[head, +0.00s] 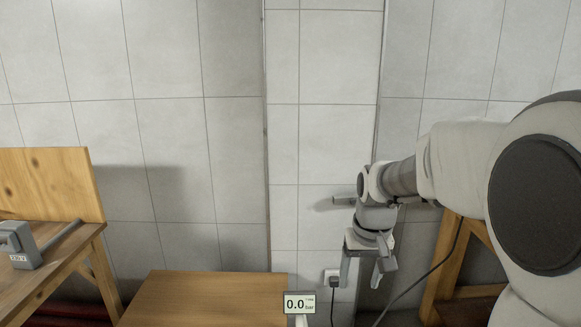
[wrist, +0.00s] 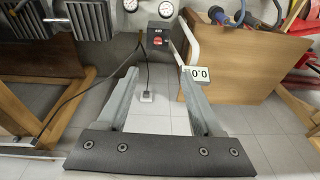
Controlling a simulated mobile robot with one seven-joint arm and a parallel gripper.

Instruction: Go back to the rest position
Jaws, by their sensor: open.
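My gripper (head: 361,280) hangs fingers-down in front of the tiled wall, right of the picture's middle. Its two fingers stand apart with nothing between them. My arm reaches in from the right edge of the head view. No hose can be made out clearly.
A wooden bench (head: 50,262) with a grey device (head: 20,247) stands at left. A low wooden top (head: 205,297) is at bottom centre, beside a 0.0 bar display (head: 299,303). Gauges (wrist: 166,9) show in the wrist view.

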